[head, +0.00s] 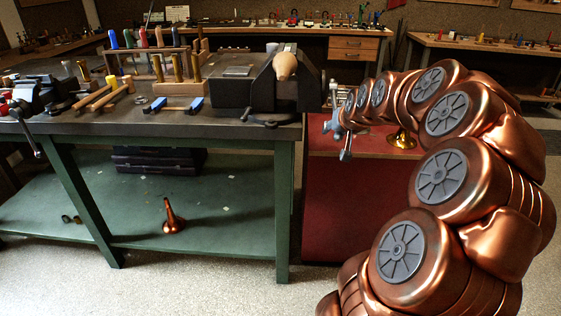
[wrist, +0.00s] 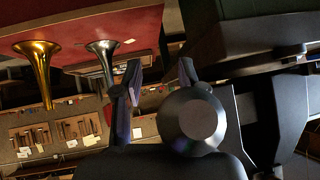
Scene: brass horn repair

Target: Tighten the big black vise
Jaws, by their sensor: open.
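The big black vise (head: 258,92) stands at the right end of the workbench, with a tan rounded piece on top. Its handle bar (head: 268,123) lies low along the front, near the bench edge. My gripper (head: 338,132) is open, just right of the bench end and apart from the handle in the head view. In the tilted, roughly upside-down wrist view my gripper (wrist: 158,73) shows two spread fingers with nothing gripped. Dark vise parts (wrist: 284,112) fill the right there. I cannot tell what the round grey disc at the right finger belongs to.
A red cabinet (head: 335,200) stands right of the workbench (head: 130,124); a brass bell (head: 402,139) stands on it. The wrist view shows a gold bell (wrist: 40,68) and a silver bell (wrist: 105,62). Hammers (head: 103,94) and racked tools are left of the vise.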

